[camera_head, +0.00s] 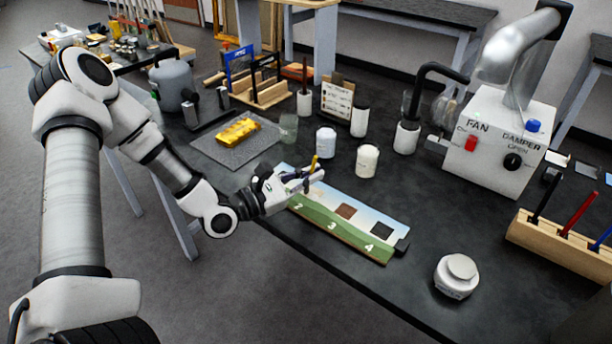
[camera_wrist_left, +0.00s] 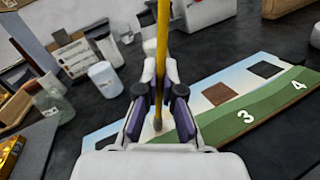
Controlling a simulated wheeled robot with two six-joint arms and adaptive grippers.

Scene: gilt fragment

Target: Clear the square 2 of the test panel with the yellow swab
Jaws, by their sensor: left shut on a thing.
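My left gripper (camera_head: 304,179) is shut on the yellow swab (camera_head: 314,163) over the left part of the test panel (camera_head: 345,235). In the left wrist view the swab (camera_wrist_left: 162,45) stands nearly upright between the fingers (camera_wrist_left: 160,92), its greyish tip pointing down at the panel (camera_wrist_left: 215,120). I cannot tell whether the tip touches the panel. The number 2 shows beside the gripper in the head view, but the gripper hides its square. A brown square (camera_head: 346,211) shows by number 3 and a black square (camera_head: 381,231) by number 4. My right gripper is out of view.
White jars (camera_head: 367,161) and a glass (camera_head: 289,127) stand behind the panel. A gold fragment (camera_head: 238,131) lies on a grey mat (camera_head: 217,151) to the left. A fan box (camera_head: 492,145), a white pot (camera_head: 456,276) and a wooden pen rack (camera_head: 560,245) are on the right.

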